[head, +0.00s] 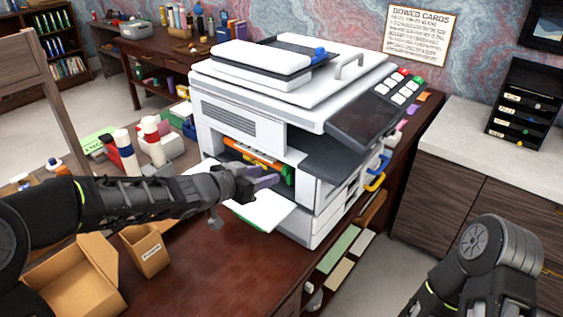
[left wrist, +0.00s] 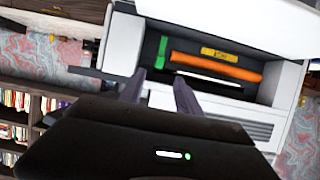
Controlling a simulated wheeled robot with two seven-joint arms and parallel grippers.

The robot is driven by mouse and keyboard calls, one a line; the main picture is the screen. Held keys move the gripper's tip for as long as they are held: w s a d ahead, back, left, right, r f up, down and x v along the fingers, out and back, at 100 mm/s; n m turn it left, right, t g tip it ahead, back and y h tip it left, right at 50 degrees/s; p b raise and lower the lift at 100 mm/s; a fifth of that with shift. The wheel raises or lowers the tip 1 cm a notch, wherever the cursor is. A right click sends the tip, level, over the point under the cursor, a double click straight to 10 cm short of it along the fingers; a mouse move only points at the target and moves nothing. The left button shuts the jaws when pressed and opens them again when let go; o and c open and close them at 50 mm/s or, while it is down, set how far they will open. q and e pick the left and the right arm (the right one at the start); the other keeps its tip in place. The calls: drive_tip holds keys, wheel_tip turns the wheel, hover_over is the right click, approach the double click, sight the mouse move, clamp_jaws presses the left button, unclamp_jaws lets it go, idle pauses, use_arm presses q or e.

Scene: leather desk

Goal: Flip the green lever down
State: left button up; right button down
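The white printer (head: 270,110) stands on the desk with its front bay open. The green lever (head: 288,174) is at the right end of the bay, beside the orange roller (head: 252,153). In the left wrist view the green lever (left wrist: 161,52) stands out from the dark bay wall, left of the orange roller (left wrist: 215,68). My left gripper (head: 268,181) is at the bay opening, close in front of the lever. Its two fingers (left wrist: 158,92) are apart with nothing between them; contact with the lever is not visible. My right gripper is out of view.
A white paper tray (head: 262,212) juts out below the bay. A yellow tag (left wrist: 219,54) sits inside the bay. Bottles (head: 126,152) and open cardboard boxes (head: 75,285) stand on the desk at left.

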sight(283, 170)
use_arm(q)
drive_tip(key=shift+b+x, duration=0.65)
drive_tip(key=shift+x, duration=3.15)
drive_tip(key=shift+d, duration=0.1)
drive_tip(key=shift+c, duration=0.2)
clamp_jaws()
